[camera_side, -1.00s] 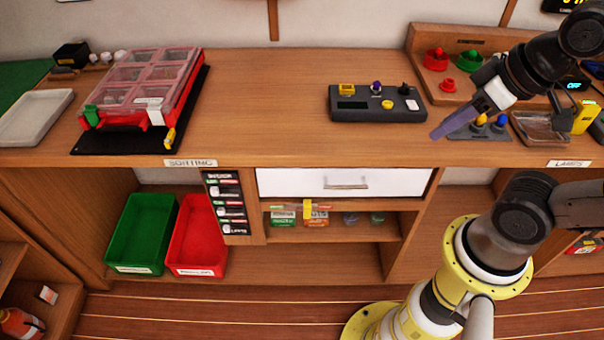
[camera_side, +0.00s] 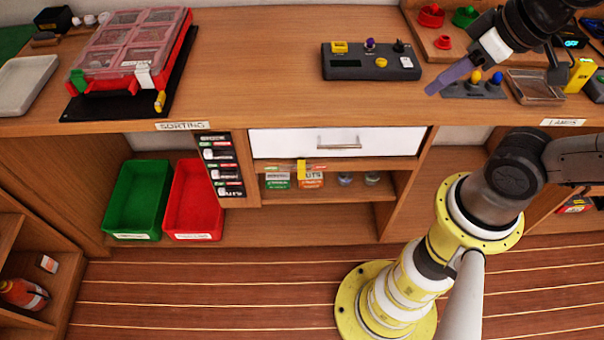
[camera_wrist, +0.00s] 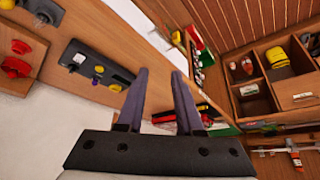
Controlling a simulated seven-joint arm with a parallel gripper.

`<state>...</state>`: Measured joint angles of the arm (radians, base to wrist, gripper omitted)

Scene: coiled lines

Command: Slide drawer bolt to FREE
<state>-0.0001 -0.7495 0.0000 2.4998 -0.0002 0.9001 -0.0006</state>
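The white drawer (camera_side: 285,144) with its metal handle (camera_side: 338,145) sits shut under the bench top in the side view. Just below its front edge is a small yellow piece (camera_side: 301,167) beside a reddish strip; it may be the bolt, but its marking is too small to read. My gripper (camera_side: 432,90) is above the bench top, up and to the right of the drawer, clear of it. In the wrist view my gripper (camera_wrist: 158,75) has its two fingers apart with nothing between them.
A dark control box (camera_side: 370,63) with knobs stands on the bench left of my gripper; a small grey panel (camera_side: 470,92) with blue and yellow knobs is right of it. A red lidded case (camera_side: 187,58) stands at the left. The bench front between them is clear.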

